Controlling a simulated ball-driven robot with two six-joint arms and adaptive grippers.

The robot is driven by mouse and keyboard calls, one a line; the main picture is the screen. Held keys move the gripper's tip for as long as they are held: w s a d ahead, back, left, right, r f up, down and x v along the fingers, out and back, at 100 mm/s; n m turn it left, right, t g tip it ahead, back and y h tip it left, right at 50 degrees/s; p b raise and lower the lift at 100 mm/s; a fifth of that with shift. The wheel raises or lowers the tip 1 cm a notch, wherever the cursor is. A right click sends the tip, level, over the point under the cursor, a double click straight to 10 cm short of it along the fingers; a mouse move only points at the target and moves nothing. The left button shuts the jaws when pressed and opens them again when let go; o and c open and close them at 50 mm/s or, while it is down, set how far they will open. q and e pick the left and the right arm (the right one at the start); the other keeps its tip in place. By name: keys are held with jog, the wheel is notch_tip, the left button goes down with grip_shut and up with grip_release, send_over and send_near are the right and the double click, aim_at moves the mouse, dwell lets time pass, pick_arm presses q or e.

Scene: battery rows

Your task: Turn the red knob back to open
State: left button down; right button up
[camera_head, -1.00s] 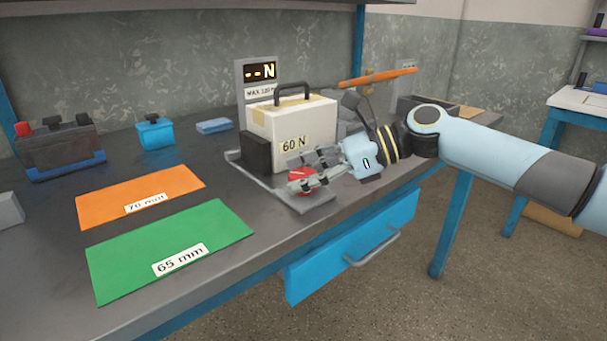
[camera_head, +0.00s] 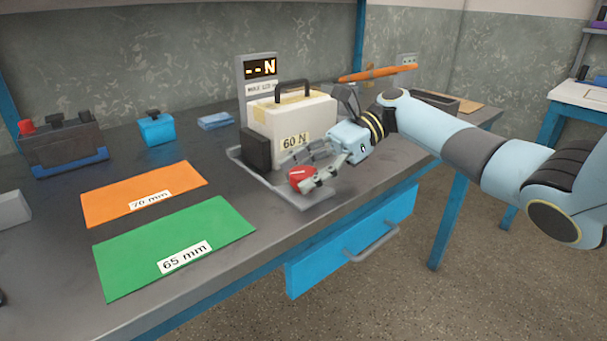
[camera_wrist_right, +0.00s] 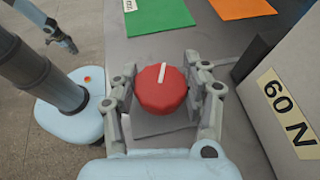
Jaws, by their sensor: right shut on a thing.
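The red knob (camera_head: 302,178) sits on the front of the grey clamp fixture (camera_head: 238,155). In the right wrist view the red knob (camera_wrist_right: 162,88) shows from above, with a white line pointing roughly up the picture. My right gripper (camera_head: 318,180) is shut on the knob, one finger on each side of it, as the right wrist view (camera_wrist_right: 165,95) shows. A gripper that looks like my left one (camera_wrist_right: 60,38) hangs at the top left of the right wrist view, away from the knob; its jaw opening is too small to judge.
A cream box marked 60 N (camera_head: 291,120) stands behind the knob, below a display reading "--N" (camera_head: 261,68). A green mat (camera_head: 165,240) and an orange mat (camera_head: 140,190) lie to the left. Batteries (camera_head: 62,145) stand farther back. A blue drawer (camera_head: 340,240) juts out below the bench edge.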

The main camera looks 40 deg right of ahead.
aim_at(304, 172)
jog(key=shift+n+g+b, duration=0.8)
jog(key=shift+n+g, duration=0.8)
jog(key=shift+g, duration=0.3)
jog(key=o, duration=1.2)
jog(key=shift+r, duration=0.1)
notch_tip(304, 172, up, 10)
jog(key=shift+s+f, duration=0.1)
jog(key=shift+f, duration=0.05)
